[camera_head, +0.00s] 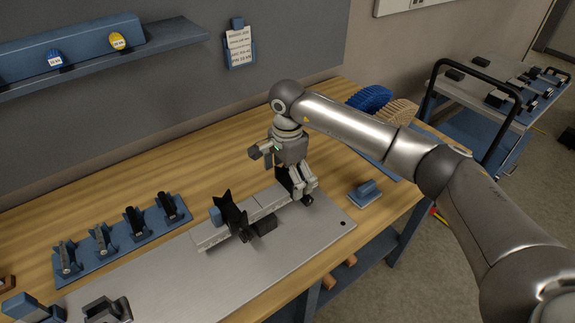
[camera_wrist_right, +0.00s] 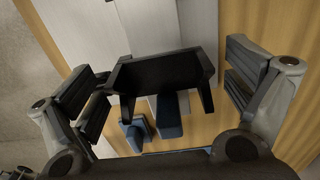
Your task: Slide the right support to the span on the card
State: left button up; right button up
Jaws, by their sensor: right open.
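The right support (camera_head: 283,178) is a black fork-like block at the right end of the pale rail (camera_head: 262,204), partly hidden by my gripper. In the wrist view the black support (camera_wrist_right: 165,74) lies between the two fingers, with a gap on each side. My right gripper (camera_head: 300,188) is open and down around it. The left support (camera_head: 231,214) is black with upright prongs, further left on the rail. The card (camera_head: 239,47) hangs on the back wall; its lines are too small to read.
The rail lies on a grey metal plate (camera_head: 205,281). A black block (camera_head: 263,224) sits in front of the rail between the supports. A blue rack (camera_head: 122,240) with several clamps stands to the left. A blue block (camera_head: 366,190) lies to the right, near the bench edge.

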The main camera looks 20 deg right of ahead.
aim_at(277, 191)
jog(key=shift+f, duration=0.1)
jog(key=c, duration=1.3)
jog(key=shift+o, duration=0.2)
jog(key=shift+s+a+f, duration=0.1)
jog(key=shift+s+a, duration=0.25)
jog(key=shift+a, duration=0.4)
jog(key=shift+s+a, duration=0.3)
jog(key=shift+a, duration=0.45)
jog(key=o, duration=1.3)
jog(key=shift+w, duration=0.15)
jog(key=shift+c, duration=0.2)
jog(key=shift+d, duration=0.1)
jog(key=shift+r, duration=0.25)
